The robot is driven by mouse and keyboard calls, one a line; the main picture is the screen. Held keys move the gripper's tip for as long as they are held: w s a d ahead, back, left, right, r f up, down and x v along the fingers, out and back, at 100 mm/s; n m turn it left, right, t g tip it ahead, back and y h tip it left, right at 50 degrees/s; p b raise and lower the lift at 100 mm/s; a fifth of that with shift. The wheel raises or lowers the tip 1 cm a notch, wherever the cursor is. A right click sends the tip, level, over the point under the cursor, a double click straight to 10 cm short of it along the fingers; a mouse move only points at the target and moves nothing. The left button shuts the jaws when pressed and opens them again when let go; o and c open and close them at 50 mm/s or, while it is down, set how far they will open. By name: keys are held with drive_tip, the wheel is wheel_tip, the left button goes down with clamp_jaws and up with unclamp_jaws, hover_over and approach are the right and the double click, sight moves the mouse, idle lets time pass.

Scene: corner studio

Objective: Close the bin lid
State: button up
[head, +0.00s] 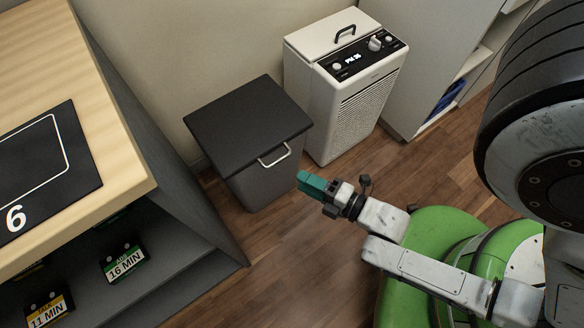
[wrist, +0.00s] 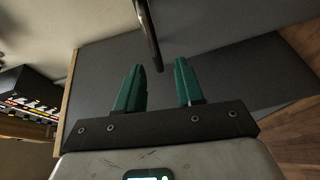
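The grey bin (head: 262,182) stands on the floor beside the wall. Its black lid (head: 245,120) lies flat over the top, and I see no gap under its front edge. A pale metal handle (head: 274,155) sits at the lid's front edge. My gripper (head: 303,182), with teal fingers, is in front of the bin, a little right of and below the handle. In the wrist view the two fingers (wrist: 159,66) stand apart with nothing between them. A dark bar (wrist: 149,32), likely the handle, reaches toward the gap between the fingertips.
A white appliance (head: 345,85) with a black control panel stands right of the bin. A wooden-topped counter (head: 105,110) with dark shelves is on the left; its near corner is close to the bin. Open wooden floor (head: 275,265) lies in front of the bin.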

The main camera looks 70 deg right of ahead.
drive_tip(key=v, duration=0.3)
drive_tip(key=shift+s, duration=0.25)
idle(0.4)
drive_tip(key=w+f+m+g+y, duration=0.2)
drive_tip(key=w+f+m+g, duration=0.1)
drive_tip(key=w+m+g, duration=0.75)
drive_tip(key=s+a+r+m+g+y+p, duration=0.1)
drive_tip(key=s+a+r+m+g+p, duration=0.15)
drive_tip(key=s+r+m+g, duration=0.3)
wheel_tip(320, 180, up, 30)
drive_tip(key=p, duration=2.9)
drive_tip(key=shift+w+a+f+t, duration=0.2)
drive_tip(key=shift+w+a+t, duration=0.05)
drive_tip(key=shift+a+t, duration=0.05)
